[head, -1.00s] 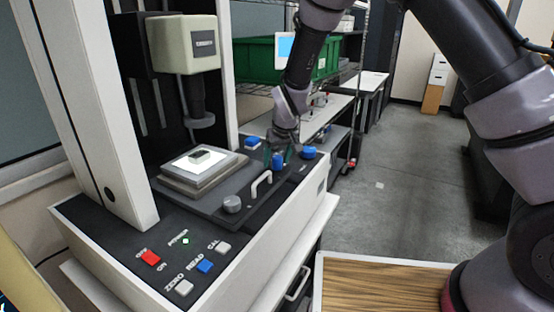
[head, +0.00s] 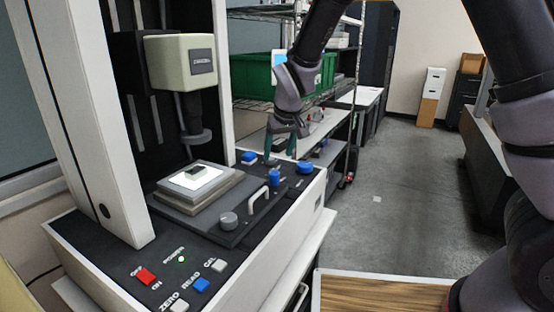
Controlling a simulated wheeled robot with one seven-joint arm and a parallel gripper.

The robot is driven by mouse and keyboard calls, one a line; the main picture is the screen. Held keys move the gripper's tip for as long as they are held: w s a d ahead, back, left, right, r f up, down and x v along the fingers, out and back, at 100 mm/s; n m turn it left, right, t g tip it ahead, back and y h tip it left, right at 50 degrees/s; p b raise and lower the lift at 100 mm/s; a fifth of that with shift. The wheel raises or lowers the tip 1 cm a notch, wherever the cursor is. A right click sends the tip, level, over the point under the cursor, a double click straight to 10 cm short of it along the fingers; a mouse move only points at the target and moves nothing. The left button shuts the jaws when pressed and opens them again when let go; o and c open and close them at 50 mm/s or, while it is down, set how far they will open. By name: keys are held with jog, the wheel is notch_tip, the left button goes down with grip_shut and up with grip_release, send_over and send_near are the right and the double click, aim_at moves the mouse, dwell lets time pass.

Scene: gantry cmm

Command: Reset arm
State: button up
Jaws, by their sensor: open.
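My gripper (head: 280,150) hangs above the back right part of the measuring machine's dark deck, with its fingers apart and nothing between them. A blue knob (head: 274,177) stands on the deck just below and in front of the fingers, apart from them. My arm (head: 291,85) comes down to it from the upper right. A small dark block (head: 193,171) lies on the lit white plate of the stage (head: 200,190), under the machine's probe head (head: 184,62).
Blue knobs (head: 305,167) (head: 249,157), a grey knob (head: 228,221) and a white handle (head: 258,199) stick up from the deck. A green bin (head: 252,78) sits on a wire shelf behind. A wood-topped surface (head: 380,293) is at the front.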

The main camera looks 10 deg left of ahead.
jog(key=shift+d+r, duration=0.1)
jog(key=s+d+r+m+y, duration=0.1)
jog(key=d+r+m, duration=0.2)
jog(key=d+r, duration=0.7)
jog(key=s+d+r+m, duration=0.1)
jog(key=d+r+m, duration=0.2)
jog(key=d+r, duration=0.65)
jog(key=s+d+r+m+t+h, duration=0.1)
jog(key=s+d+r+m+t, duration=0.2)
jog(key=s+d, duration=1.2)
jog(key=shift+s+d+r+m, duration=0.4)
jog(key=shift+d+m, duration=0.3)
jog(key=shift+d, duration=0.1)
jog(key=shift+w, duration=0.1)
